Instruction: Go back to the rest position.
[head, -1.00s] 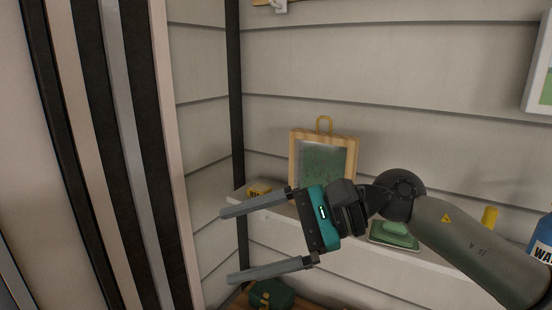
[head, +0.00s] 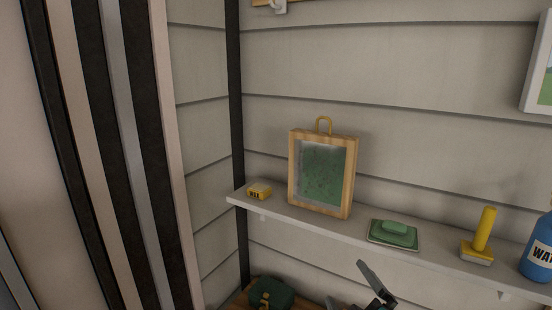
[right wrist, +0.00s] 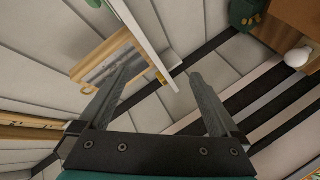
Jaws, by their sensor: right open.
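My right gripper (head: 350,284) is low at the bottom edge of the head view, in front of and below the shelf. Only its fingers and a little of its body show there. In the right wrist view its two fingers (right wrist: 163,66) are spread apart with nothing between them. It is clear of the things on the shelf. My left gripper is in neither view.
A white wall shelf (head: 290,222) holds a yellow box (head: 259,191), a wood-framed panel (head: 322,172), a green soap dish (head: 394,234), a yellow-handled tool (head: 484,232) and a blue bottle (head: 540,250). A green bag (head: 271,293) lies below.

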